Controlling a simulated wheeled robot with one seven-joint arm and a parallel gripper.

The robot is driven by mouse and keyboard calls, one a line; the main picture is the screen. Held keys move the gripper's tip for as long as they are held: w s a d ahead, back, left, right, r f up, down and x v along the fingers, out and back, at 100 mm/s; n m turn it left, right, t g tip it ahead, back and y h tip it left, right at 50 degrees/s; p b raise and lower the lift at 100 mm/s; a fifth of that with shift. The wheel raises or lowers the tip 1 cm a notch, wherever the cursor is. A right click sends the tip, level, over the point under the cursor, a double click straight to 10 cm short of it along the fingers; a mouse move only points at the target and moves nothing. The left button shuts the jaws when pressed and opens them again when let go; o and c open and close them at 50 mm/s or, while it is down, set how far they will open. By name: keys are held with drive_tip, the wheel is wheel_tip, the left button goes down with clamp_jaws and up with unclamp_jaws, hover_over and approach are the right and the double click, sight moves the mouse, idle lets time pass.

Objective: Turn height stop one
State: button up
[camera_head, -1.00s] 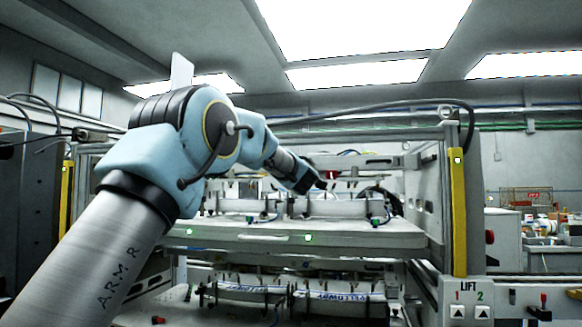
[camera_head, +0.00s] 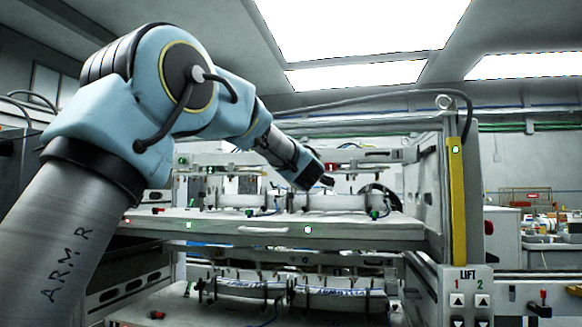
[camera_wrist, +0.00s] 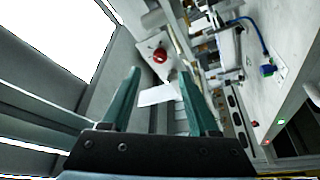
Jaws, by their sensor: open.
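A round red knob (camera_wrist: 160,56) sits on a pale plate in the wrist view, and it seems to be the height stop; I cannot read a number on it. A small red part (camera_head: 331,168) shows just beyond my gripper in the head view, perhaps the same knob. The knob appears beyond the fingertips, in line with the gap and not touched. In the head view my gripper (camera_head: 327,181) is small and dark, above the upper shelf.
The upper shelf (camera_head: 265,230) carries rollers and small red and green fittings. A lower shelf with label rolls (camera_head: 340,299) lies beneath. A yellow post (camera_head: 458,205) and a LIFT panel (camera_head: 470,300) stand at the right.

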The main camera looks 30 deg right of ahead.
drive_tip(key=v, duration=0.3)
drive_tip(key=shift+s+a+f+b, duration=0.1)
drive_tip(key=shift+s+a+b, duration=0.05)
drive_tip(key=shift+s+b, duration=0.15)
